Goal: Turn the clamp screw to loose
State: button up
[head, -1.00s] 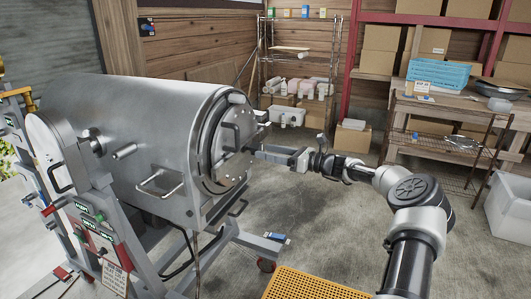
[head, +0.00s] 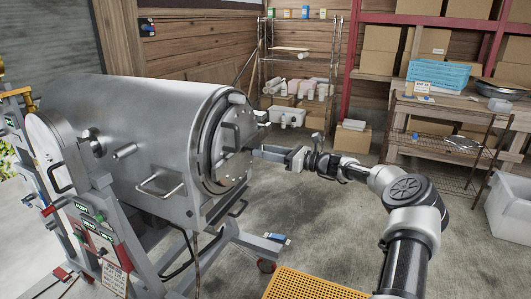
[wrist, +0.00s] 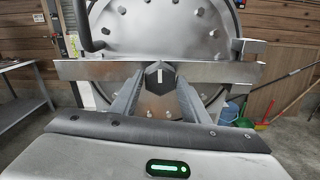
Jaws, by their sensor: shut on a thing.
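The clamp screw (wrist: 159,76) has a dark hexagonal head with a short white mark, which stands about upright in the wrist view. It sits at the middle of a flat metal clamp bar (wrist: 95,70) that crosses the round door (wrist: 160,25) of the steel drum. My gripper (wrist: 158,88) is shut on the screw head, one finger on each side. In the head view my gripper (head: 289,156) reaches the door from the right, and the screw head is too small to make out there.
The big steel drum (head: 145,130) stands on a wheeled frame at left. A yellow grate (head: 310,285) lies at the bottom. Shelves with boxes (head: 385,50) and a table with a blue crate (head: 438,73) stand behind. The floor (head: 320,220) between drum and arm is clear.

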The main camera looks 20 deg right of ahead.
jog(key=shift+f, duration=0.1)
jog(key=shift+n+b, duration=7.75)
jog(key=shift+n, duration=7.95)
jog(key=o, duration=1.1)
jog(key=shift+r, duration=0.2)
jog(key=shift+c, duration=0.2)
